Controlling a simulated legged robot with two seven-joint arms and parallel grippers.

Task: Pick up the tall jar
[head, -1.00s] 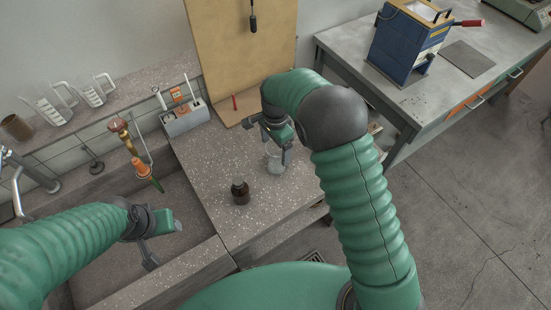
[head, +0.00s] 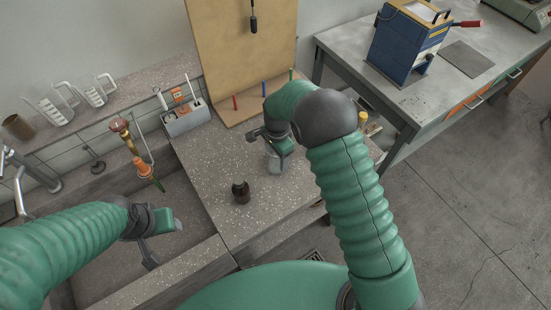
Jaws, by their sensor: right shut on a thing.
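A clear, glassy jar (head: 273,163) stands on the speckled concrete bench, partly hidden by my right gripper. My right gripper (head: 271,150) reaches down over it and is shut on it, with a finger in front of its side. The jar's base appears to be at bench level; I cannot tell whether it touches. My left gripper (head: 164,241) is open and empty over the sink at the left, well away from the jar.
A small dark brown bottle (head: 240,191) stands left of and nearer than the jar. A wooden board (head: 240,60) with coloured pegs stands behind.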

